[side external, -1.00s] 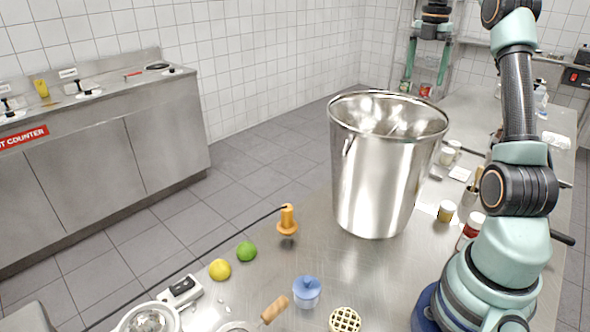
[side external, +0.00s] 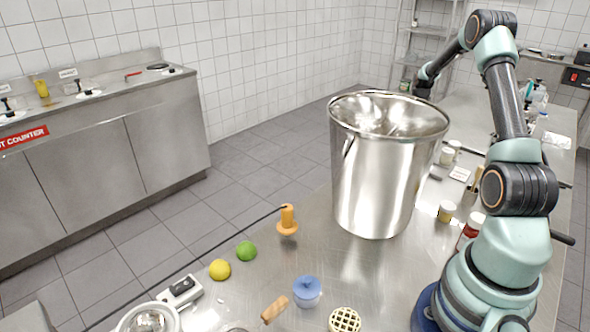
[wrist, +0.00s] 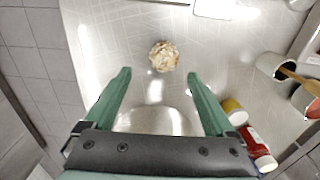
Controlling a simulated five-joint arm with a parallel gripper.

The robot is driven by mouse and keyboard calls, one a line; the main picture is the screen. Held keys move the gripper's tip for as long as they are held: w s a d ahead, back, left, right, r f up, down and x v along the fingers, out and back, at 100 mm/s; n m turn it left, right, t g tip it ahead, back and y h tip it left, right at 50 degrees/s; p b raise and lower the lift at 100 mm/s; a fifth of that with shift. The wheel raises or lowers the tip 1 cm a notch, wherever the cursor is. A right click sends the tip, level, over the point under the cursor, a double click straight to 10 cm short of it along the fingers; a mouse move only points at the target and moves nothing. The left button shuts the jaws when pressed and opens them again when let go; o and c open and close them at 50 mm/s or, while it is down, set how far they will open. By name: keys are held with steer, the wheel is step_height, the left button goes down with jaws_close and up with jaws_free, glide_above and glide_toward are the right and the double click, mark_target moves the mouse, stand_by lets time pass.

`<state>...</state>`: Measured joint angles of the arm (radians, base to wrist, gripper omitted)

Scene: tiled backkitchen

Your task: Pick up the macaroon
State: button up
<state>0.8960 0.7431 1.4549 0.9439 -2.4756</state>
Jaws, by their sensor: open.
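The macaroon (wrist: 164,56) is a small, round, lumpy, pale brown piece lying on the steel table. It shows in the wrist view just beyond my fingertips, roughly centred between them. My gripper (wrist: 159,75) is open, with its two green fingers apart and nothing between them. The macaroon does not touch the fingers in that view. The pot hides my fingertips and the macaroon there.
Jars with yellow (wrist: 232,104) and red (wrist: 257,145) colouring stand right of my gripper. A container with a wooden-handled utensil (wrist: 275,66) is further right. Bare steel surrounds the macaroon.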

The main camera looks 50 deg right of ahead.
steer(key=shift+s+d+f, duration=0.1)
steer(key=shift+f, duration=0.9)
steer(key=shift+s+d+f, duration=0.15)
steer(key=shift+f, duration=0.9)
steer(key=shift+s+d+f, duration=0.1)
steer(key=shift+f, duration=0.9)
steer(key=c, duration=1.4)
